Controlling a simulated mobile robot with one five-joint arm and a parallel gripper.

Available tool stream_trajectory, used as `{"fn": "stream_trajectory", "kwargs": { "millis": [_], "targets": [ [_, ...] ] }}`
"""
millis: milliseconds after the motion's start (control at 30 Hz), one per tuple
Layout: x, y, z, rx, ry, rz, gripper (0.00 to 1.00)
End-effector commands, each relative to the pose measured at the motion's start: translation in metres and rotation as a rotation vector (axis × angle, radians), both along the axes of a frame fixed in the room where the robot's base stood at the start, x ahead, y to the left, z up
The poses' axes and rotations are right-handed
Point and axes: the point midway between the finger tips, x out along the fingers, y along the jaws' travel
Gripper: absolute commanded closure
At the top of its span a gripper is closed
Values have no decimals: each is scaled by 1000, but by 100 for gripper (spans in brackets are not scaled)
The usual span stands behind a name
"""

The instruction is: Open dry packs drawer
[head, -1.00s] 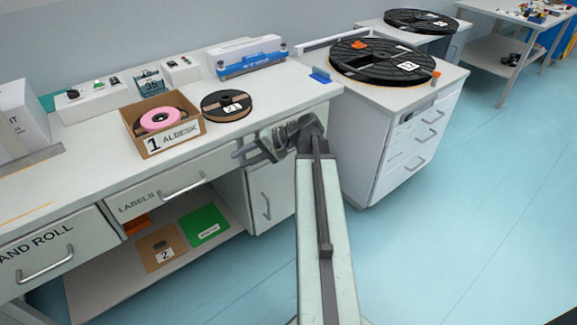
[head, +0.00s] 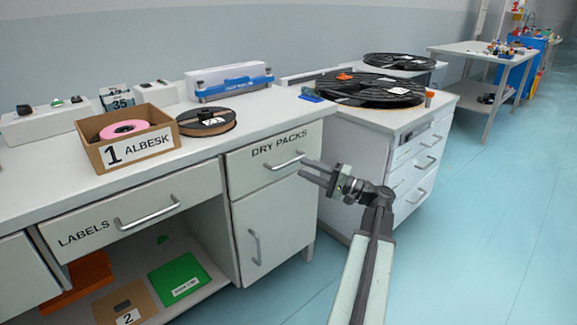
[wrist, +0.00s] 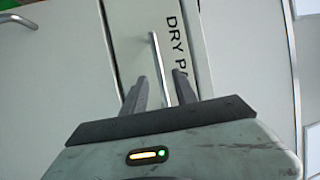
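The dry packs drawer (head: 240,172) is shut in the bench front, with its name in black letters and a slanted metal bar handle (head: 285,161). My gripper (head: 308,171) is at the right end of that handle in the head view. In the wrist view my gripper (wrist: 160,88) has its two fingers apart, pointing at the drawer front. The drawer's handle (wrist: 160,66) shows between and beyond the fingertips there. I cannot tell whether the fingers touch it. Nothing is held.
The labels drawer (head: 90,228) is shut at the left, and a cupboard door (head: 280,235) is below the dry packs drawer. A white drawer unit (head: 365,150) with black reels stands behind my gripper. Blue floor (head: 480,230) is clear at the right.

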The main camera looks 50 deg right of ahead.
Motion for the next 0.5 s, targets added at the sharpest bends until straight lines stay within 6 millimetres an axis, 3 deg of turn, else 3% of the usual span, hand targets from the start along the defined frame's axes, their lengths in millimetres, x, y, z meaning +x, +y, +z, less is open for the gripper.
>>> {"fn": "stream_trajectory", "kwargs": {
  "millis": [233,500],
  "targets": [
    [43,15,10,-1,1,4,66],
    [56,20,10,-1,1,3,66]
  ]
}}
